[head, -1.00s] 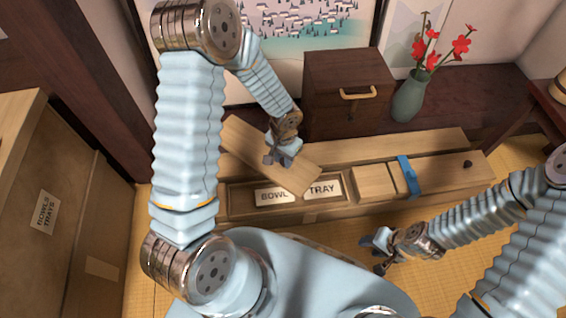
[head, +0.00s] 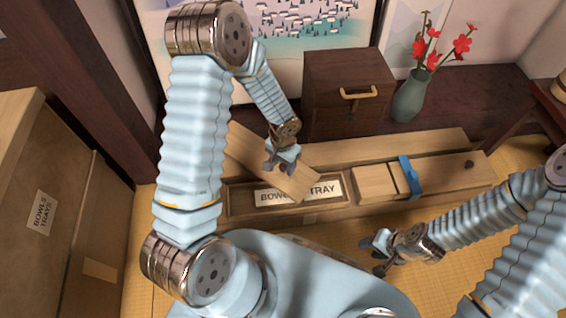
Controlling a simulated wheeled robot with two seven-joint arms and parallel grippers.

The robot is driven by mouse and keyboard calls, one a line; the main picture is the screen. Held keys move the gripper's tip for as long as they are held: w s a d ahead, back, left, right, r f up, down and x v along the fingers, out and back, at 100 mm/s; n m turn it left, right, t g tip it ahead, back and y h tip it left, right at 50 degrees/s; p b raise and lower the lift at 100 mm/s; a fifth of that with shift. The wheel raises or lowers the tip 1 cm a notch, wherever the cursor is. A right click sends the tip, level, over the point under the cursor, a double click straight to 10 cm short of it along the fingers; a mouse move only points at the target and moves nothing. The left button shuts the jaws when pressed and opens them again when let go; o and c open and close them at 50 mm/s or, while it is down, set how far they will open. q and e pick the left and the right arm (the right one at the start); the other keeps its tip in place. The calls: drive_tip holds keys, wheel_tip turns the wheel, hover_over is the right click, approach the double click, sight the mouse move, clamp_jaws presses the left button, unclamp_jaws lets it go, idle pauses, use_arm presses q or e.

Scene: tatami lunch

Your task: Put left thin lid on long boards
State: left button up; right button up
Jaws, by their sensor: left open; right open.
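The left thin lid (head: 246,150) is a flat light-wood board. It lies slanted across the left part of a long wooden box, with its near end over the box's opening and partly covering the label. My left gripper (head: 282,168) is open, right at the lid's upper face; I cannot tell whether it touches. The long boards (head: 400,148) appear as a long pale wooden strip along the back of the box, partly behind the lid. My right gripper (head: 374,252) is open and empty, low over the tatami in front of the box.
The open box compartment holds a label reading BOWL and TRAY (head: 325,190). A blue band (head: 409,176) crosses the box's right part. Behind stand a dark wooden chest (head: 345,90) and a vase with red flowers (head: 409,97). A large box (head: 60,215) stands at left.

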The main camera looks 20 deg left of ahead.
use_arm(q)
wheel_tip(320, 180, up, 12)
drive_tip(key=p, duration=0.3)
drive_tip(key=s+d+f+h, duration=0.1)
drive_tip(key=s+d+f, duration=0.1)
drive_tip(key=s+d+f+n+h, duration=0.1)
drive_tip(key=s+d+f, duration=0.1)
drive_tip(key=f, duration=0.1)
drive_tip(key=s+d+f+h, duration=0.1)
drive_tip(key=s+f, duration=0.1)
drive_tip(key=f, duration=0.1)
drive_tip(key=shift+d, duration=0.4)
drive_tip(key=s+d+f+n, duration=0.2)
drive_tip(key=s+f+n, duration=0.1)
drive_tip(key=s+f, duration=0.3)
drive_tip(key=shift+s+f+n+t+h, duration=0.2)
drive_tip(key=shift+s+n+t+h, duration=0.1)
drive_tip(key=shift+s+t+h, duration=0.1)
use_arm(e)
wheel_tip(320, 180, up, 3)
drive_tip(key=shift+d+f, duration=0.1)
drive_tip(key=shift+d, duration=0.05)
